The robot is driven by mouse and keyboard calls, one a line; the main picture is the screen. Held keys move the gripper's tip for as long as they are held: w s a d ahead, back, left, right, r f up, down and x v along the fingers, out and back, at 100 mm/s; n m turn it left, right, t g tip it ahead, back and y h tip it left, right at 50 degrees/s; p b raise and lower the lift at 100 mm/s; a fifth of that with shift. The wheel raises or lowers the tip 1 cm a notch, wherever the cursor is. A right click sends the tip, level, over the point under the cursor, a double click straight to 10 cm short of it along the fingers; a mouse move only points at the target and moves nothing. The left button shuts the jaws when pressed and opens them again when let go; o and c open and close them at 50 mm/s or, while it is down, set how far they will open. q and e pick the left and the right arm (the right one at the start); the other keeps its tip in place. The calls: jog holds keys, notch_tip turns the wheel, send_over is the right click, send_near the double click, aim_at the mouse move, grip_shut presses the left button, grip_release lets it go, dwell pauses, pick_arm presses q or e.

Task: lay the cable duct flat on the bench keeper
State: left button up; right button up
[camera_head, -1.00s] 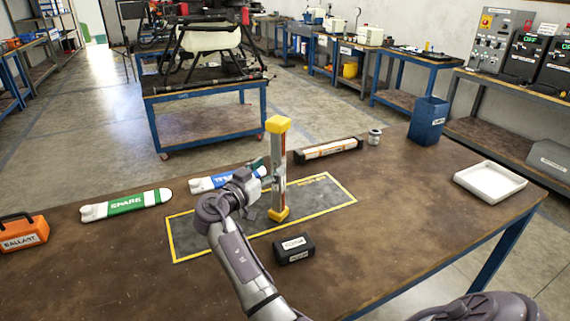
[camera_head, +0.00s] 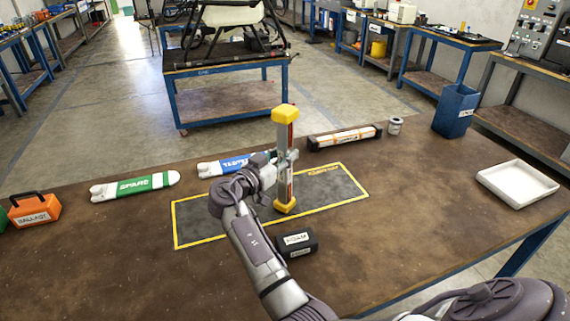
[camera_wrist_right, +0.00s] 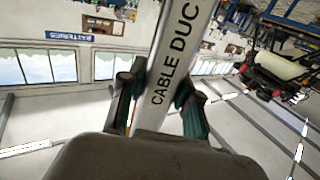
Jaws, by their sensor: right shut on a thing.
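In the right wrist view the duct (camera_wrist_right: 176,70), lettered "CABLE DUC", runs between the two green-padded fingers (camera_wrist_right: 160,105). A black block with a white label (camera_head: 296,243) sits in front of the mat; I cannot read whether it is the keeper. My left gripper is not seen.
A white and green "SPARE" piece (camera_head: 135,186), a blue-labelled piece (camera_head: 222,165) and an orange ballast case (camera_head: 35,210) lie to the left. A black-ended bundle (camera_head: 345,137), grey can (camera_head: 395,125), blue bin (camera_head: 456,110) and white tray (camera_head: 517,183) stand right.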

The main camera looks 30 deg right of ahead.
aim_at(283, 143)
grip_shut()
jog(key=shift+r, duration=0.45)
jog(key=r, duration=0.2)
jog(key=r+b, duration=0.1)
jog(key=shift+s+d+r, duration=0.25)
jog(key=shift+d+r, duration=0.05)
jog(key=shift+r, duration=0.05)
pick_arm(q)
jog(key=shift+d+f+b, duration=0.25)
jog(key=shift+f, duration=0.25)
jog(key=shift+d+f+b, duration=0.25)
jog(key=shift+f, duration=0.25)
pick_arm(e)
jog(key=s+d+r, duration=0.6)
jog(key=s+d, duration=0.1)
jog(key=s, duration=0.1)
jog(key=shift+s+r, duration=0.2)
jog(key=shift+r, duration=0.05)
